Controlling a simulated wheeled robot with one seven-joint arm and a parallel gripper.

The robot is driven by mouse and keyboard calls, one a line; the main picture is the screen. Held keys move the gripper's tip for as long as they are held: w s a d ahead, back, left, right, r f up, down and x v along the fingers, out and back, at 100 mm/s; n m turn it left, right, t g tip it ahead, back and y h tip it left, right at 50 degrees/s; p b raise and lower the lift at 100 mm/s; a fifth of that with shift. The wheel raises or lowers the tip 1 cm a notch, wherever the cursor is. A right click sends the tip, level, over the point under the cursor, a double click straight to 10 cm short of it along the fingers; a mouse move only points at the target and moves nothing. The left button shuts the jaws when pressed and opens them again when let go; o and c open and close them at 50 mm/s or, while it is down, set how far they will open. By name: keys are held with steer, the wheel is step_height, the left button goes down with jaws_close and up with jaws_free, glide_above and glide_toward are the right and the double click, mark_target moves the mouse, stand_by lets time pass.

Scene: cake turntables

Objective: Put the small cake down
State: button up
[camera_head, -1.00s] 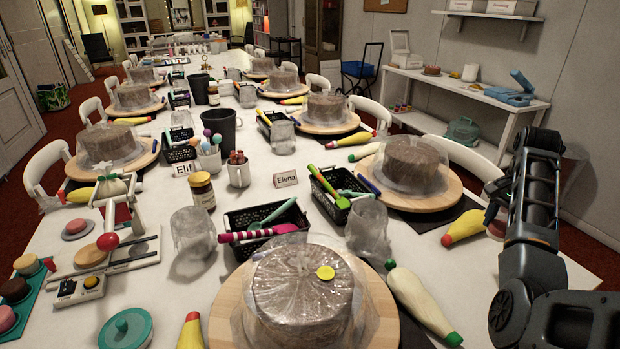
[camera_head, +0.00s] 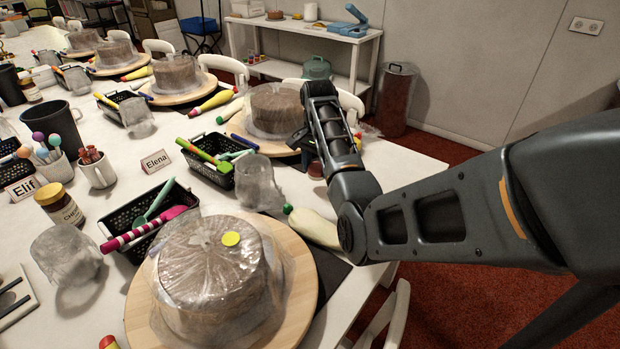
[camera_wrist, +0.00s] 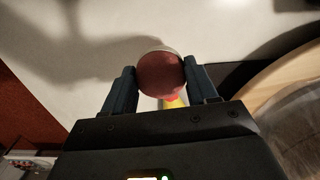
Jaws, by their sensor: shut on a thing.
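The small cake (camera_wrist: 160,75) is round, with a reddish-brown face and a pale rim. It sits between the two fingers of my gripper (camera_wrist: 162,84) in the wrist view, which is shut on it. Below it is the white table top (camera_wrist: 75,40); the height of the gap cannot be told. In the head view, my gripper (camera_head: 305,140) is partly hidden behind my arm, at the table's right edge beside a far turntable. A small dark reddish patch (camera_head: 316,168) beneath it may be the cake.
A wooden turntable (camera_wrist: 275,85) with a wrapped cake stands close on the right in the wrist view. A yellow, red-tipped piping bag (camera_wrist: 174,101) shows behind the small cake. A nearer turntable (camera_head: 305,285), black baskets (camera_head: 120,220) and cups crowd the table.

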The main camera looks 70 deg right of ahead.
mark_target(311, 190)
steer(key=shift+w+a+f, duration=0.4)
steer(key=shift+w+f, duration=0.05)
steer(key=shift+w, duration=0.2)
steer(key=shift+f, duration=2.05)
steer(key=shift+f, duration=0.15)
steer(key=o, duration=1)
step_height(311, 190, up, 12)
steer(key=shift+r, duration=0.2)
